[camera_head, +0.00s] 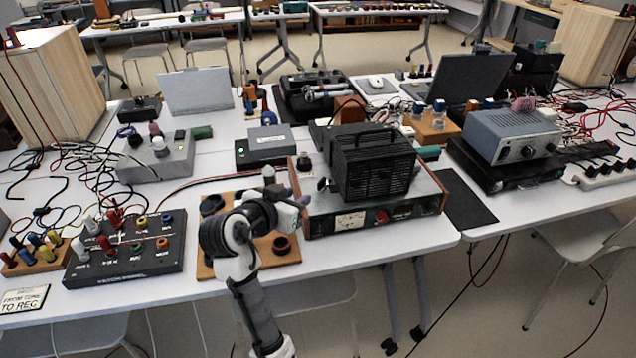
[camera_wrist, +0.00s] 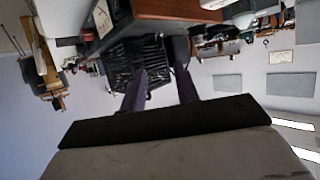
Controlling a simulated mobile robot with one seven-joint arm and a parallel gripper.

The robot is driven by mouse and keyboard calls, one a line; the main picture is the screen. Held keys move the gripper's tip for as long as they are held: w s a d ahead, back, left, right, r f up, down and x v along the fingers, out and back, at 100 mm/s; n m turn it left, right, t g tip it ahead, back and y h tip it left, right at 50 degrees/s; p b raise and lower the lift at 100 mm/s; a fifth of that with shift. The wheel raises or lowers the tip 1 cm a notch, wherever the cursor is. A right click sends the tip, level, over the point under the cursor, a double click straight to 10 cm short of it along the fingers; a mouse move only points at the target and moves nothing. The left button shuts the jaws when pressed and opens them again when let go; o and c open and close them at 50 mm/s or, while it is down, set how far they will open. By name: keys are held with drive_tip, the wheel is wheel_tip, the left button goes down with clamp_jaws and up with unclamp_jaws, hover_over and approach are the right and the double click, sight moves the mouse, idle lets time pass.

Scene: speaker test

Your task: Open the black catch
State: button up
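I cannot make out the black catch for certain in either view. A black slatted box (camera_head: 372,165) stands on a wood-sided amplifier (camera_head: 405,212) right of centre. A small dark part (camera_head: 304,163) shows on the amplifier's top left, but I cannot tell whether it is the catch. My gripper (camera_head: 296,192) is at the amplifier's left front corner; its fingertips are hard to see there. In the wrist view, my gripper (camera_wrist: 161,73) has two dark fingers apart, with nothing visible held between them. The slatted box (camera_wrist: 125,62) appears upside down beyond the fingers, with the amplifier's wooden side (camera_wrist: 165,10) above.
A wooden board (camera_head: 283,262) with dark round parts lies under my arm. A black panel with coloured knobs (camera_head: 130,250) is to the left. A grey-blue device (camera_head: 512,135) stands to the right. Loose cables cover the table's left side. The strip before the amplifier is clear.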

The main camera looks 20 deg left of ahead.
sight(318, 185)
drive_tip(key=p+x, duration=0.2)
drive_tip(key=x, duration=0.9)
drive_tip(key=shift+w, duration=0.4)
clamp_jaws()
